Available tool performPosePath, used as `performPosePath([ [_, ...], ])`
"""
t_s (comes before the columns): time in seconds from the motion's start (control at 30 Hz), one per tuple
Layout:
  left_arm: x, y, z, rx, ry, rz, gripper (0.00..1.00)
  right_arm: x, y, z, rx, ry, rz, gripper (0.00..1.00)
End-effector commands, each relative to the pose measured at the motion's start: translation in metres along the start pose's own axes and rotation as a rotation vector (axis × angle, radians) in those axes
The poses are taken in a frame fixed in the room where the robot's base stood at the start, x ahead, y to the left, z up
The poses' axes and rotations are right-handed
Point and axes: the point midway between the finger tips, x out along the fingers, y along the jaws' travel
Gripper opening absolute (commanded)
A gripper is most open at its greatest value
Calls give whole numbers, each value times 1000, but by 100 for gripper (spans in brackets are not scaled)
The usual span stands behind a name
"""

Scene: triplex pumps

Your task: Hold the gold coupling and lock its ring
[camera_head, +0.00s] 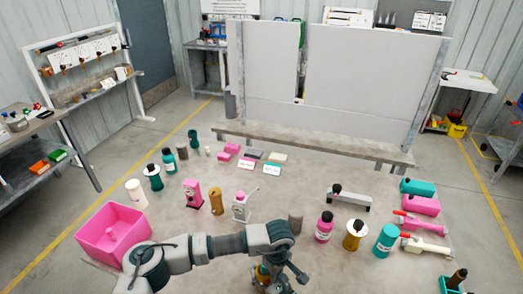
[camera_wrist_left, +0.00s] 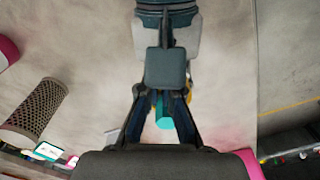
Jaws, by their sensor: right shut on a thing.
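The gold coupling (camera_head: 262,272) shows only in part at the bottom of the head view, beside my left gripper (camera_head: 283,278). A sliver of gold (camera_wrist_left: 189,92) shows behind a finger in the left wrist view. There my left gripper (camera_wrist_left: 165,98) has its two dark fingers on either side of a teal cylinder end (camera_wrist_left: 165,112); I cannot tell whether they grip it. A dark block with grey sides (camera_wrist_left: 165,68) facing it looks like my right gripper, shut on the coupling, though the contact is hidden. The ring cannot be made out.
A pink bin (camera_head: 112,232) stands on the left. A low bench with white panels (camera_head: 330,80) closes the back.

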Motion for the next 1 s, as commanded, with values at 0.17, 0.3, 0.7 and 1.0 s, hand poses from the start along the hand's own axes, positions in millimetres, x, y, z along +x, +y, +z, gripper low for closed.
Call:
performPosePath([
  [0.17,0,4,-4,-4,5,1,0,-1,1,-1,1,2,2,0],
  [0.3,0,5,-4,-4,6,1,0,-1,1,-2,1,3,2,0],
  [0.7,0,7,0,-4,7,1,0,-1,1,-2,1,3,1,0],
  [1.0,-13,9,4,-2,3,3,0,-1,1,-2,1,3,1,0],
])
